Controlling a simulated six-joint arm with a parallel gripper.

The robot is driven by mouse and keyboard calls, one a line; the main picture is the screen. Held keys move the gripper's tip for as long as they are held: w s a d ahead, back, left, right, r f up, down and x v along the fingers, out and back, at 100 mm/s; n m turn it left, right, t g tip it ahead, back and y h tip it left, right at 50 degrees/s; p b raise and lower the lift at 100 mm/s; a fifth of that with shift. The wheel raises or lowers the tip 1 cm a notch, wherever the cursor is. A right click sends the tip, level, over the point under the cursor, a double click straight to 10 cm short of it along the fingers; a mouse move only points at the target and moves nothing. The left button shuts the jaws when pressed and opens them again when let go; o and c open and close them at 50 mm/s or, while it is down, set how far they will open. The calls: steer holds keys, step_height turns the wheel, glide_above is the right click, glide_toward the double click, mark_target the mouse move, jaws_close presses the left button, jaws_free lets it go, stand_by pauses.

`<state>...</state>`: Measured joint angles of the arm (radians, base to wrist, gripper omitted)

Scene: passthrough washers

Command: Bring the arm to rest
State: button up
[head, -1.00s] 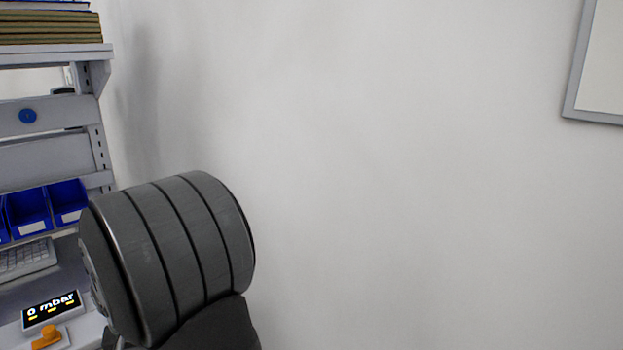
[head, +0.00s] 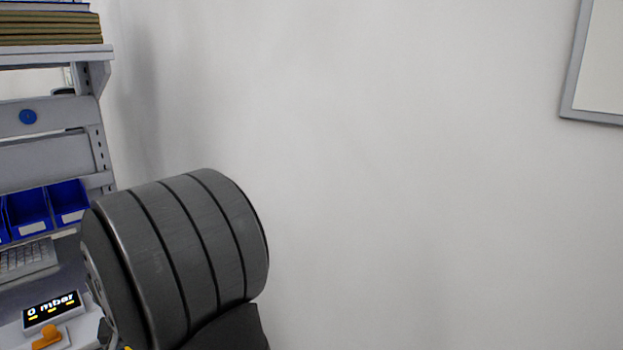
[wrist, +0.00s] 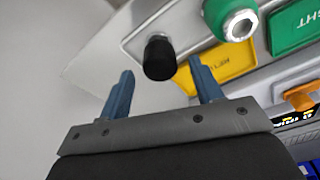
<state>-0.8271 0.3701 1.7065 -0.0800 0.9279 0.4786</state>
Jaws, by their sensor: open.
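My gripper (wrist: 160,85) shows in the wrist view with its two blue fingers spread apart. It is open, and I see nothing held between the fingers. Beyond the fingertips are a black round knob or post (wrist: 159,57) and a yellow labelled plate (wrist: 222,66). In the head view, a large dark grey ribbed cylinder, part of my arm, fills the lower left. The gripper itself does not show in the head view.
A green part with a metal ring (wrist: 237,24) and a green labelled plate (wrist: 292,25) sit beside the yellow plate. A "0 mbar" display (head: 51,311), an orange knob (head: 47,337), a keyboard (head: 27,259) and blue bins (head: 30,212) stand at left. The wall (head: 400,180) side is clear.

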steer(key=f, duration=0.3)
steer(key=shift+w+f, duration=0.2)
steer(key=shift+f, duration=0.05)
steer(key=r, duration=0.5)
steer(key=shift+w+d+r, duration=0.15)
steer(key=shift+d+r, duration=0.05)
steer(key=shift+d, duration=0.15)
steer(key=w+d+r, duration=0.2)
steer(key=d+r, duration=0.4)
steer(key=d, duration=0.4)
steer(key=w+a+r+n, duration=0.2)
steer(key=a, duration=0.9)
steer(key=w+a+r+n, duration=0.1)
steer(key=w+a+n, duration=0.15)
steer(key=a, duration=0.75)
steer(key=s+a+f+n, duration=0.1)
steer(key=s+a, duration=0.1)
steer(key=a, duration=0.5)
steer(key=s+a+f+n, duration=0.1)
steer(key=s+a+n, duration=0.1)
steer(key=a, duration=0.6)
steer(key=shift+s+a+f+g+y, duration=0.15)
steer(key=shift+s+f+g+y, duration=0.15)
steer(key=shift+s+y, duration=0.1)
steer(key=shift+r, duration=0.1)
